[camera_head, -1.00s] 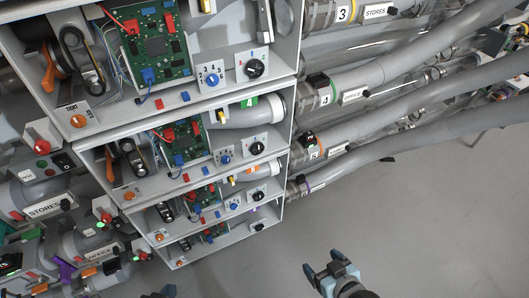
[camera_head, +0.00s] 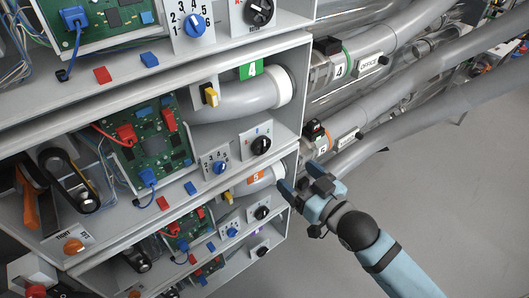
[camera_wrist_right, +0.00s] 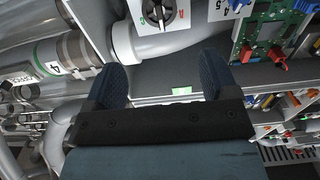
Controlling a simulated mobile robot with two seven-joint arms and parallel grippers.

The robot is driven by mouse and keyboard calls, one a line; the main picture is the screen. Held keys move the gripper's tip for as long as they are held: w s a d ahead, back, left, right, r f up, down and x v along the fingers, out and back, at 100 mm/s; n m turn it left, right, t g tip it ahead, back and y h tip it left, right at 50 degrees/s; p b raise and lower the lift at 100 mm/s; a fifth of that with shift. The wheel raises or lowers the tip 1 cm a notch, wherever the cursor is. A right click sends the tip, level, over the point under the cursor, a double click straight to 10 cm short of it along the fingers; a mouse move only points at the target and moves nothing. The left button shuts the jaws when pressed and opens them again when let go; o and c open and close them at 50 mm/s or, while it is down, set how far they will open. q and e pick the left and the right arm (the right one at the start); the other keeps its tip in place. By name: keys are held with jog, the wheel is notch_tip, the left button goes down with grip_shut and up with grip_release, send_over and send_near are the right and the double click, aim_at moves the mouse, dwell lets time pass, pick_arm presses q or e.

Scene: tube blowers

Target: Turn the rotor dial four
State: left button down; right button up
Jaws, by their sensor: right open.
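The compartment with the green 4 tag (camera_head: 251,69) holds two dials on small white plates. One is a black dial (camera_head: 261,145) with coloured letters around it. The other is a blue dial (camera_head: 219,167) with numbers around it. I cannot read a rotor label on either. My right gripper (camera_head: 298,182) is open and empty, in front of the rack's right side, lower right of the black dial and apart from it. In the right wrist view a black dial (camera_wrist_right: 160,12) shows at the top edge, beyond the open fingers (camera_wrist_right: 162,78). My left gripper is out of view.
A grey pipe (camera_head: 235,102) runs above the dials, with a yellow switch (camera_head: 211,96) beside it. The orange-tagged 5 compartment (camera_head: 255,177) lies below. Large pipes (camera_head: 400,90) leave the rack to the right. The floor at the lower right is clear.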

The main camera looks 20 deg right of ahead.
aim_at(265, 147)
pick_arm(q)
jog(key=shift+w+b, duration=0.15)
jog(key=shift+b, duration=0.5)
pick_arm(e)
jog(key=x, duration=1.2)
jog(key=shift+w+a, duration=0.1)
jog(key=shift+w, duration=0.15)
jog(key=shift+c, duration=0.5)
jog(key=c, duration=0.8)
jog(key=shift+o, duration=0.2)
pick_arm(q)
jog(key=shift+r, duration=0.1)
